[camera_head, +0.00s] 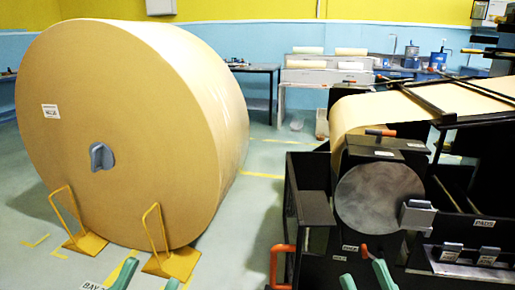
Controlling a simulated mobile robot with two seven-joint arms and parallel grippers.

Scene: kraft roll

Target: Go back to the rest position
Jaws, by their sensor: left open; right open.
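My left gripper (151,271) shows only as two green fingertips at the bottom edge, spread apart with nothing between them. It is in front of the large brown kraft roll (120,150) and near its yellow wedge stops (172,262). My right gripper (363,270) also shows two separate green fingertips at the bottom edge, in front of the black machine (345,245). It is open and empty; an orange-red handle on the machine shows close to its right fingertip. The rest of both arms is out of view.
The roll stands upright on the floor at left, with a grey core plug (101,156). The machine fills the right, with a grey disc (378,196) and an orange bent handle (281,264). Bare floor (245,225) lies between them. Benches stand at the back wall.

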